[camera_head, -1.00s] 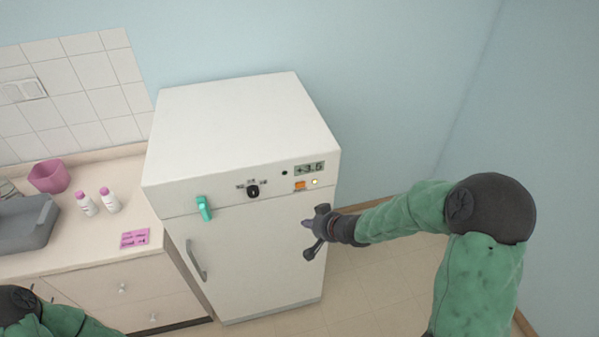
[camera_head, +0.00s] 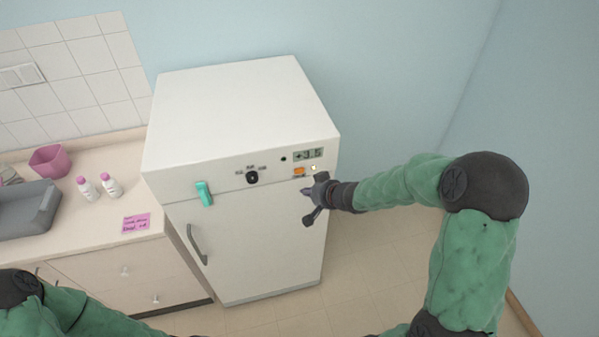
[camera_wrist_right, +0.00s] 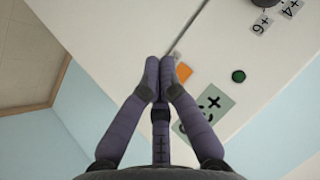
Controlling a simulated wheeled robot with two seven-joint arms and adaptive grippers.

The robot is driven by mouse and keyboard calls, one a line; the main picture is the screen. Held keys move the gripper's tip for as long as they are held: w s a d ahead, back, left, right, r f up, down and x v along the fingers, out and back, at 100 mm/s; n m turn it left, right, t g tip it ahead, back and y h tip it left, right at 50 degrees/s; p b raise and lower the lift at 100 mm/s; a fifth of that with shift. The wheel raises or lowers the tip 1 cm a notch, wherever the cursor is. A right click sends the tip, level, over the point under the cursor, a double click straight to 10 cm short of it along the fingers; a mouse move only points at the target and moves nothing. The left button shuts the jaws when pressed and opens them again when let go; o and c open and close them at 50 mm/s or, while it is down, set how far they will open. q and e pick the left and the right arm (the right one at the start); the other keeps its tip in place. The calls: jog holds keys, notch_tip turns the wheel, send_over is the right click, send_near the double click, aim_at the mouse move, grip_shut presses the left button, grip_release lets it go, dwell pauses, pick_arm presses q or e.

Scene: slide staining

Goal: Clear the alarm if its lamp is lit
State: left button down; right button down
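The white cabinet (camera_head: 240,115) has a control panel along its upper front. An orange button (camera_head: 299,171) sits below the display (camera_head: 308,154), which reads about +3.5. The small alarm lamp (camera_head: 313,167), right of the button, looks pale and bright. My right gripper (camera_head: 307,191) is just below the button and lamp, its fingers drawn together with nothing between them. In the right wrist view the fingertips (camera_wrist_right: 161,66) appear beside the orange button (camera_wrist_right: 184,72); contact cannot be told. The lamp is not clear there. My left gripper is out of view.
The counter at left holds bottles (camera_head: 88,188), a pink container (camera_head: 49,161) and a grey tray (camera_head: 27,210).

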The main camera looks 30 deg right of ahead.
aim_at(299, 171)
jog(key=shift+w+d+p, duration=0.2)
jog(key=shift+w+p, duration=0.05)
jog(key=shift+w, duration=0.65)
jog(key=shift+w+d+p, duration=0.25)
jog(key=shift+w+p, duration=0.05)
jog(key=shift+w, duration=0.65)
jog(key=shift+w+d+p, duration=0.2)
jog(key=shift+w+p, duration=0.05)
jog(key=shift+w, duration=0.65)
jog(key=shift+w+d+p, duration=0.1)
jog(key=shift+w+p, duration=0.3)
jog(key=shift+p, duration=0.1)
jog(key=shift+w+d+p, duration=0.1)
jog(key=shift+w+p, duration=0.2)
jog(key=shift+s, duration=0.1)
jog(key=shift+s+a, duration=0.2)
jog(key=shift+s, duration=0.45)
